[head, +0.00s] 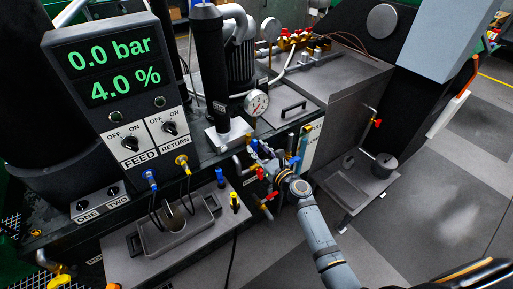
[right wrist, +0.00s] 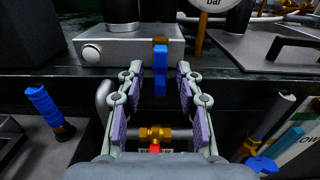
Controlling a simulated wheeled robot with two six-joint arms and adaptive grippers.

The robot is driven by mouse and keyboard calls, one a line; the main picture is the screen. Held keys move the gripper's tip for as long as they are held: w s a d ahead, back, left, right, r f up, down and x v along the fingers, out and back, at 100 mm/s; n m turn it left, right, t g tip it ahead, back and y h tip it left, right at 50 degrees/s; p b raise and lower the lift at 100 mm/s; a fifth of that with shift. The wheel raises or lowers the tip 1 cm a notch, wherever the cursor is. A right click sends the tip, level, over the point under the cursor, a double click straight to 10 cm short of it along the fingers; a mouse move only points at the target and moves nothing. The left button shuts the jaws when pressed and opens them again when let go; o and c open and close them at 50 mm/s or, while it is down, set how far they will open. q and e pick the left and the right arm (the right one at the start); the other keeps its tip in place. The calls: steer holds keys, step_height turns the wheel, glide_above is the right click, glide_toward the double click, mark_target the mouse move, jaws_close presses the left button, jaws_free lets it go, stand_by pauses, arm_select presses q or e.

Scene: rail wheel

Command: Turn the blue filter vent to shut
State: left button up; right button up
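The blue filter vent handle (right wrist: 160,70) shows in the right wrist view as an upright blue lever at the front of the grey filter base (right wrist: 111,50). In the head view a small blue part (head: 254,144), apparently the same handle, shows just beyond my right gripper (head: 266,161). In the right wrist view my right gripper (right wrist: 159,82) is open, with its purple-padded fingers on either side of the lever. Gaps show between the lever and both pads, and nothing is held. How deep the lever sits between the fingers is hard to tell. My left gripper is not in view.
A brass valve with a red handle (right wrist: 154,149) sits below the fingers. A ribbed blue handle (right wrist: 45,105) stands at left and another blue handle (right wrist: 262,164) at lower right. A pressure gauge (head: 256,103) is above. The display (head: 115,70) reads 0.0 bar and 4.0 %.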

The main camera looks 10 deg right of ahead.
jaws_close()
steer(key=shift+r+m+p, duration=0.15)
steer(key=shift+m+p, duration=0.4)
steer(key=shift+m, duration=0.25)
steer(key=shift+m+p, duration=0.45)
steer(key=shift+m, duration=0.65)
steer(key=shift+f+m, duration=0.2)
steer(key=shift+m, duration=0.2)
